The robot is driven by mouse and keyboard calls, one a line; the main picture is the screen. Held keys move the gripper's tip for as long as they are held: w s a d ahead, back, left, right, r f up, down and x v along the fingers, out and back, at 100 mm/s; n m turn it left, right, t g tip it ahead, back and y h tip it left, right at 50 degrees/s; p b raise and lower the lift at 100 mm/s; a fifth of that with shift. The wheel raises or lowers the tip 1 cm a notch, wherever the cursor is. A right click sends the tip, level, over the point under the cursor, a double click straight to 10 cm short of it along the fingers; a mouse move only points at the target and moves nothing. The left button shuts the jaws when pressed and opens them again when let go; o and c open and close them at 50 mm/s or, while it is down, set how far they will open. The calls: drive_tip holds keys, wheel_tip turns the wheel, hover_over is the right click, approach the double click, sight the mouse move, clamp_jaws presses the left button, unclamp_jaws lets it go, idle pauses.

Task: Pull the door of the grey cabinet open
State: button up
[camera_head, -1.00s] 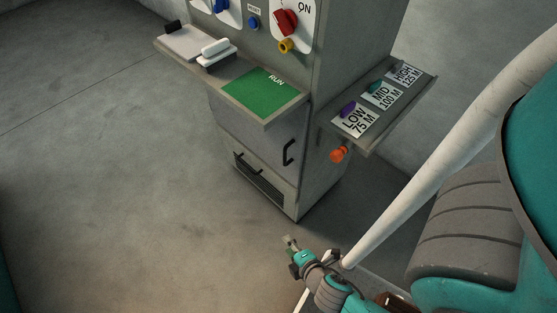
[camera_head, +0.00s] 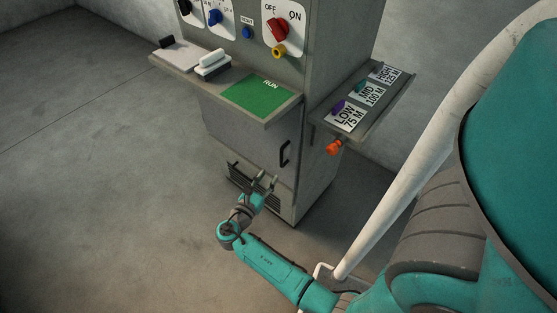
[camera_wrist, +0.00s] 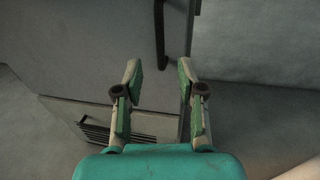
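The grey cabinet (camera_head: 340,165) stands ahead of me. Its door (camera_head: 240,128) is below the front shelf and looks flush with the body. A black upright bar handle (camera_head: 285,153) is near the door's right edge. My gripper (camera_head: 263,181) is just below and in front of the door, lower than the handle. In the wrist view my gripper (camera_wrist: 160,72) is open and empty. The handle (camera_wrist: 159,35) shows there beyond the fingertips, lined up with the gap and not between the fingers. The door (camera_wrist: 85,45) fills the upper left.
A lower panel with a vent grille (camera_wrist: 95,133) and its own dark handle sits under the door. Open floor (camera_head: 110,200) lies to the left.

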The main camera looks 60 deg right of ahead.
sight(281, 158)
drive_tip(key=d, duration=1)
drive_tip(key=shift+s+d+r, duration=0.1)
drive_tip(key=shift+s+d, duration=0.05)
drive_tip(key=shift+d, duration=0.25)
clamp_jaws()
